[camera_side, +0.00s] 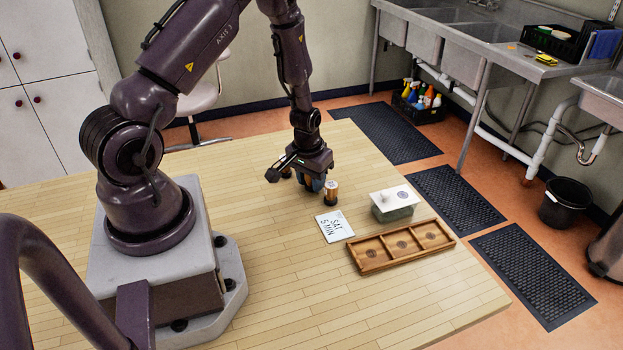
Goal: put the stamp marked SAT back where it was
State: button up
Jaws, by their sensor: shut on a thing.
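My gripper (309,184) points down, low over the middle of the table. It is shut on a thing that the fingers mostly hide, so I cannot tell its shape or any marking. A stamp (331,192) with a wooden-coloured handle and dark base stands upright just right of the fingers. I cannot read a marking on it. A white card (334,226) reading "SAT 5 MIN" lies between the gripper and the tray.
A small greenish box (393,213) with a white lid and a knob stands behind the tray, right of the card.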

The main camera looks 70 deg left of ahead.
jog(key=shift+f, duration=0.2)
jog(key=o, duration=0.9)
jog(key=shift+o, duration=0.2)
jog(key=shift+r, duration=0.1)
jog(key=r, duration=0.8)
jog(key=s+r, duration=0.1)
jog(key=r, duration=0.3)
jog(key=shift+d, duration=0.4)
jog(key=s+d+r+m+t, duration=0.2)
jog(key=d+r, duration=0.4)
jog(key=r, duration=0.3)
jog(key=s+d+r+m+t, duration=0.1)
jog(key=s+d+r+m, duration=0.1)
jog(key=d+r, duration=0.6)
jog(key=s+d+r+m+t, duration=0.1)
jog(key=s+d+r+m, duration=0.1)
jog(key=s+r, duration=0.3)
jog(key=shift+s+d+r+m+h, duration=0.35)
jog(key=shift+s+d, duration=0.2)
jog(key=shift+s, duration=0.45)
